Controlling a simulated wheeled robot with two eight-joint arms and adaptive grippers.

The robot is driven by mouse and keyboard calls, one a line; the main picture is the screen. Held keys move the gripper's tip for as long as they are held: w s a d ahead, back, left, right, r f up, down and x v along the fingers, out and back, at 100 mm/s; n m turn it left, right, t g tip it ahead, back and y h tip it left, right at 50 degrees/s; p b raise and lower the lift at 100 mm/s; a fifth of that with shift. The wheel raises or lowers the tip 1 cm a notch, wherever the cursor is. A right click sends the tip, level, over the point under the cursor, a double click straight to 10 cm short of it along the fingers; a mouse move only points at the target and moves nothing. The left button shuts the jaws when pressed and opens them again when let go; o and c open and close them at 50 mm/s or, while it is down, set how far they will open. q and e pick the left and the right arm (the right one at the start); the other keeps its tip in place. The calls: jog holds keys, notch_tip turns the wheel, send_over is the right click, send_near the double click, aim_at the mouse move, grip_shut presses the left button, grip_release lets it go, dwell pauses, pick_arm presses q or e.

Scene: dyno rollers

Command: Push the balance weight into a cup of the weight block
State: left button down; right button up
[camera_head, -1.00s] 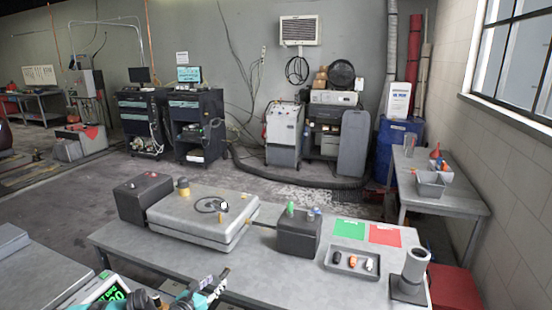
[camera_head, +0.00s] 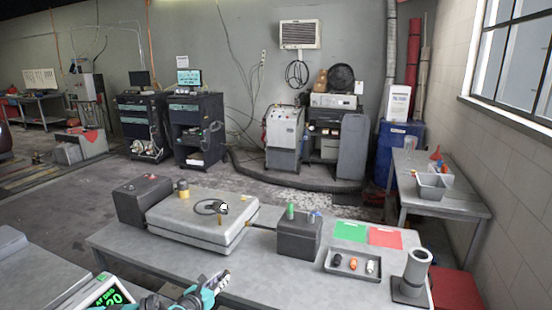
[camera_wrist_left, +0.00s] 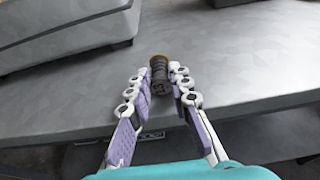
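My left gripper (camera_head: 219,281) is low over the front part of the table in the head view. In the left wrist view its fingertips (camera_wrist_left: 160,72) close on both sides of a dark ribbed cylinder with a brass-coloured end (camera_wrist_left: 159,75); I take this for the balance weight. Whether it touches the table below is hard to tell. A dark block (camera_head: 298,238), possibly the weight block, stands right of a large grey case (camera_head: 190,222). A green piece (camera_head: 290,211) stands on top; its cups are too small to make out. My right gripper is not in view.
A shallow tray (camera_head: 352,274) with black, orange and white pieces lies right of the dark block. Green (camera_head: 350,230) and red (camera_head: 385,237) mats lie behind it. A grey tube on a base (camera_head: 411,276) stands at the right end. The front strip of table (camera_head: 150,255) is clear.

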pick_arm(q)
jog(key=shift+r, duration=0.1)
jog(key=shift+r+p, duration=1.65)
jog(key=shift+r, duration=1.25)
